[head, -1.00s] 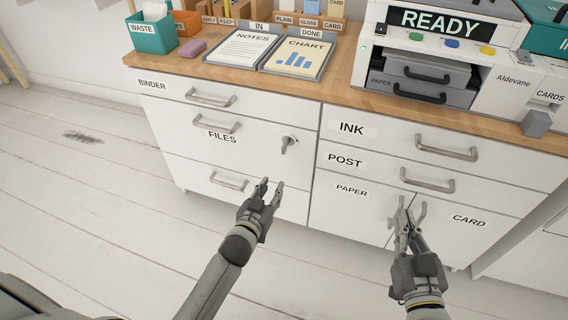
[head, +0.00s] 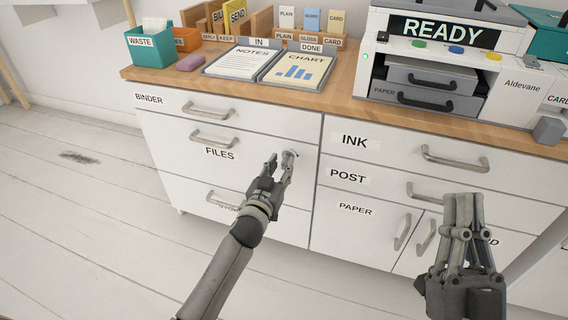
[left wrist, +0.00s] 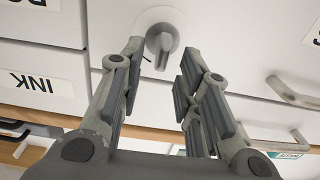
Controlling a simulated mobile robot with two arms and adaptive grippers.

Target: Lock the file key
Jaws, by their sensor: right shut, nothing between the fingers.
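The file key (head: 291,153) sits in its lock at the right end of the drawer labelled FILES (head: 219,153), partly hidden behind my left fingers in the head view. In the left wrist view the grey key (left wrist: 161,46) stands out from a round pale plate, its head lying between the tips of the open fingers. I cannot tell whether they touch it. My left gripper (head: 281,160) is open at the key. My right gripper (head: 463,199) is shut and empty, in front of the right-hand cabinet doors.
Drawers labelled INK (head: 440,158) and POST with bar handles are to the right. The desktop (head: 335,97) above holds paper trays, a teal waste bin (head: 150,46) and a printer reading READY (head: 440,30).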

